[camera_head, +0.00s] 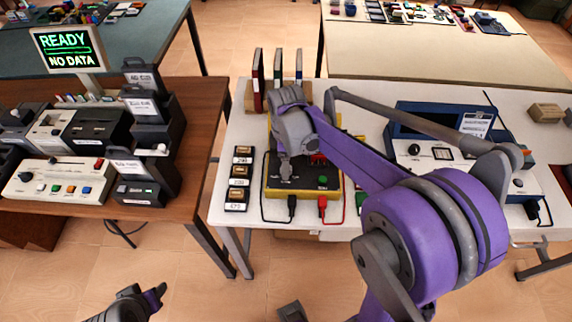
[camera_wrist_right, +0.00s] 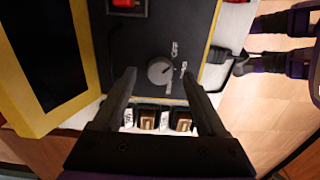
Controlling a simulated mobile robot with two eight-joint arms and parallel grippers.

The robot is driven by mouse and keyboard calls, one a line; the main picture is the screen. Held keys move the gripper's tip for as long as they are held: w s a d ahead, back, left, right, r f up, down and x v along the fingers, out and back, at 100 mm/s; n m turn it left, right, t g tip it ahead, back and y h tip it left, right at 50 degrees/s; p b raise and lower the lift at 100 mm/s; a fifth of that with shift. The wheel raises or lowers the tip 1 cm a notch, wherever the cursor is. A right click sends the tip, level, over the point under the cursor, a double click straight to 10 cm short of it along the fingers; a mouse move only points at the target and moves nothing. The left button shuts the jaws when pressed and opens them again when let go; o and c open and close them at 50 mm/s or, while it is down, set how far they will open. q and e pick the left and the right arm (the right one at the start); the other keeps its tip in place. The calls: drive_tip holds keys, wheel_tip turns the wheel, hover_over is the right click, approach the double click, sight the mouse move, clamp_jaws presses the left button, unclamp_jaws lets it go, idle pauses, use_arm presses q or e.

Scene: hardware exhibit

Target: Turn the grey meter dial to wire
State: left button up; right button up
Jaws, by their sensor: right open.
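The grey meter dial (camera_wrist_right: 160,70) sits on the dark face of the yellow-edged meter (camera_wrist_right: 205,30). Small white labels lie along its right side; one looks like OFF, and the others are hard to read. I cannot tell which label the dial points at. My right gripper (camera_wrist_right: 158,77) is open, with one finger on each side of the dial; contact is unclear.
Several small labelled blocks (camera_head: 238,180) stand left of the meter. Black and red plugs (camera_head: 322,205) with leads are at its front edge. Upright binders (camera_head: 278,68) stand behind it. A blue device (camera_head: 405,122) is on the right. A brown table (camera_head: 190,170) with equipment is left, across a gap.

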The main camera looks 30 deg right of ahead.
drive_tip(key=shift+f, duration=0.7)
clamp_jaws()
